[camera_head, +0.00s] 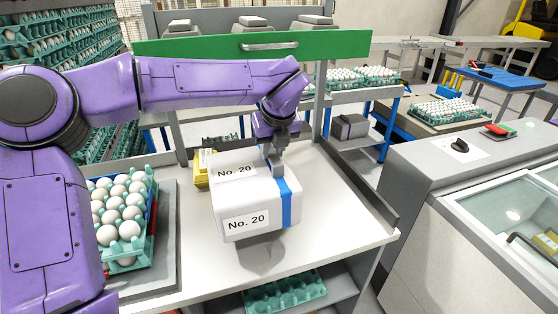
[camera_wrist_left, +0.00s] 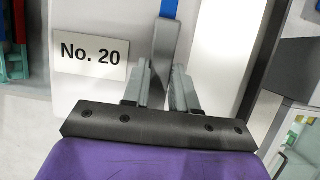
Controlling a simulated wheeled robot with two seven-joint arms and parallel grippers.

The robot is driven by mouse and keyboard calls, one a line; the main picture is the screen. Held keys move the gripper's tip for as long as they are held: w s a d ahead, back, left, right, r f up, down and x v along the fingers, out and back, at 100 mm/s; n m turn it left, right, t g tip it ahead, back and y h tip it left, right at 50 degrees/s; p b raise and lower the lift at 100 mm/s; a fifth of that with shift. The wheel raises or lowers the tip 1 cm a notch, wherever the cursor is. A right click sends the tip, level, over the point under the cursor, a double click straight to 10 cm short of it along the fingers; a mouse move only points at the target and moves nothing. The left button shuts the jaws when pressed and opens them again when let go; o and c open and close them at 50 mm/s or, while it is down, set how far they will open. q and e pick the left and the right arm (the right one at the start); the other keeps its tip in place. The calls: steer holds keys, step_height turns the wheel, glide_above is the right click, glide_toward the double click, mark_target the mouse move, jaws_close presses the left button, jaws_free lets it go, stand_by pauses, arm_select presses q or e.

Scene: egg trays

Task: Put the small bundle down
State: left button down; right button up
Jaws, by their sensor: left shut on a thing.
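The small bundle (camera_head: 246,203) is a white, rounded pack with a blue strap (camera_head: 285,203) and "No. 20" labels on its top and front. It is over the white table (camera_head: 190,271); a soft shadow lies below it, and I cannot tell for sure whether its underside touches the table. My left gripper (camera_head: 275,160) comes down from above and is shut on the grey handle by the strap. In the left wrist view the fingers (camera_wrist_left: 161,92) close around this handle (camera_wrist_left: 166,55), beside the bundle's label (camera_wrist_left: 91,54). My right gripper is not in view.
A teal egg tray (camera_head: 128,265) full of white eggs stands at the table's left. A yellow item (camera_head: 201,170) sits behind the bundle. A dark rail (camera_head: 362,187) edges the table at right. White table top is free in front and to the right of the bundle.

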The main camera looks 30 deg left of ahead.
arm_select(q)
steer(key=w+f, duration=0.3)
steer(key=shift+d+f+p, duration=0.1)
steer(key=shift+p, duration=0.25)
steer(key=shift+f, duration=1.55)
steer(key=c, duration=0.9)
jaws_free()
steer(key=shift+s, duration=0.1)
steer(key=shift+c, duration=0.2)
steer(key=shift+o, duration=0.3)
steer(key=shift+r, duration=0.1)
steer(key=b+v, duration=0.1)
steer(key=v, duration=1.1)
